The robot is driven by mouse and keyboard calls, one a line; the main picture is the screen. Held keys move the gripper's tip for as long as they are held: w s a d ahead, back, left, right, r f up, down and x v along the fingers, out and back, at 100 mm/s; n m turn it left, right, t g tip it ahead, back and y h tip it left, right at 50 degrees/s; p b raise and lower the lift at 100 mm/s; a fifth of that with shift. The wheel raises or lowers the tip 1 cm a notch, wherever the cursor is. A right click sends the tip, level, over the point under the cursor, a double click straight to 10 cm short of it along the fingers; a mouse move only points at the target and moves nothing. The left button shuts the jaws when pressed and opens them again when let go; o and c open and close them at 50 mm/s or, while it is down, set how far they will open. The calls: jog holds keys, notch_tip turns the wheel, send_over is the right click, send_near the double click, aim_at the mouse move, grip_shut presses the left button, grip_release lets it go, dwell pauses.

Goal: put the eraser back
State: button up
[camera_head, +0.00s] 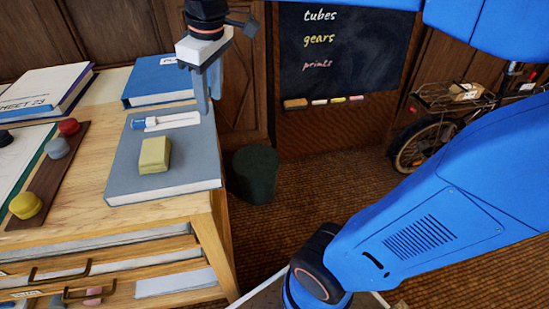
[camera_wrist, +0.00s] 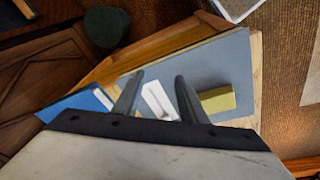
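A small white block with a blue end (camera_head: 165,121) lies on a grey book (camera_head: 185,178) on the wooden desk; its white part (camera_wrist: 158,99) shows between my fingers in the wrist view. A yellow block (camera_head: 155,155) lies nearer on the same book, and to the right in the wrist view (camera_wrist: 217,99). I cannot tell for sure which of the two is the eraser. My gripper (camera_head: 203,103) is above the book's far right part. In the wrist view my gripper (camera_wrist: 160,76) has its fingers apart with nothing held.
A blue book (camera_head: 155,82) lies behind the grey one. A brown strip with coloured knobs (camera_head: 45,178) and a white book (camera_head: 45,90) are at left. A dark bin (camera_head: 254,175) stands on the floor. A chalkboard (camera_head: 340,50) has a ledge with several small pieces.

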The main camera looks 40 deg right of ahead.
jog(key=s+d+f+m+t, duration=0.1)
jog(key=s+d+f+m, duration=0.2)
jog(key=s+f, duration=0.3)
jog(key=s+d+f+m+t, duration=0.1)
jog(key=s+d+f+m, duration=0.3)
jog(key=s+f, duration=0.3)
jog(key=shift+s+d+f+t, duration=0.2)
jog(key=shift+s+d+t, duration=0.15)
jog(key=shift+s, duration=0.3)
